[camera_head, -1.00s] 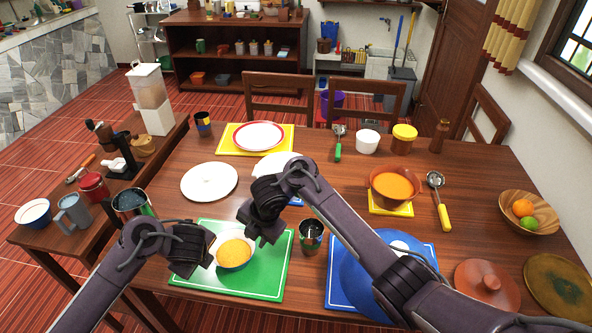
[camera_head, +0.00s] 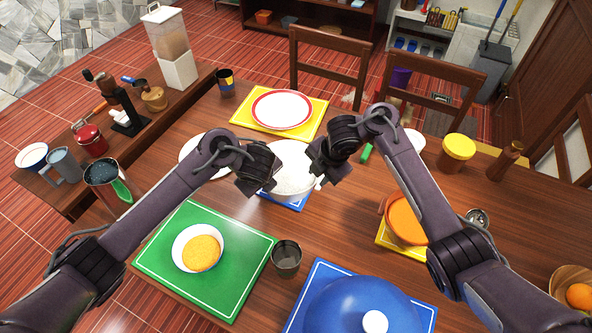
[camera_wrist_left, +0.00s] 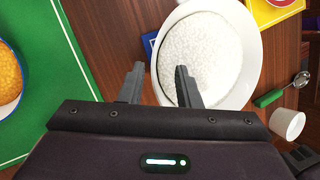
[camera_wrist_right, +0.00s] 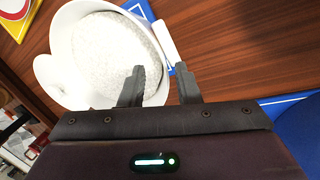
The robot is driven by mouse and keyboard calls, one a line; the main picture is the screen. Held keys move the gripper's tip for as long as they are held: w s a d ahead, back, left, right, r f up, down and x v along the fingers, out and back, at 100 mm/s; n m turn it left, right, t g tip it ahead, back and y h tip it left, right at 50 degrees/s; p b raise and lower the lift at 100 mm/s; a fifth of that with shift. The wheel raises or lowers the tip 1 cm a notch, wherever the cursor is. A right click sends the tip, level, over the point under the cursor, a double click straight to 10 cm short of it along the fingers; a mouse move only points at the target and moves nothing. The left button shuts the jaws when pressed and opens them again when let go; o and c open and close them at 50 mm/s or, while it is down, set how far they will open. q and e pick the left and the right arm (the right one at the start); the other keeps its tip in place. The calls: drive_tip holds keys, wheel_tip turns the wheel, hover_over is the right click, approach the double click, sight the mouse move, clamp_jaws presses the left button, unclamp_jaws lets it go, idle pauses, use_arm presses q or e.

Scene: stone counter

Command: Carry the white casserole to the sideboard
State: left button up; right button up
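The white casserole (camera_head: 293,170), filled with white grains, sits on a blue mat (camera_head: 290,200) in mid-table. It also shows in the left wrist view (camera_wrist_left: 253,60) and the right wrist view (camera_wrist_right: 148,100). My left gripper (camera_head: 268,180) is at the casserole's left side, open. Neither gripper visibly holds anything. A brown wooden shelf unit (camera_head: 345,22) stands at the back.
A narrow side table (camera_head: 65,198) at left holds a dispenser, mugs and a red canister. A white plate (camera_head: 190,152) is left of the casserole. A metal cup (camera_head: 287,258), blue lid (camera_head: 345,305) and orange pot (camera_head: 405,218) are nearby. Chairs (camera_head: 330,70) stand behind the table.

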sight(312, 185)
use_arm(q)
drive_tip(key=shift+s+a, duration=0.1)
drive_tip(key=shift+s, duration=0.05)
use_arm(e)
drive_tip(key=shift+s+a, duration=0.1)
drive_tip(key=shift+s, duration=0.05)
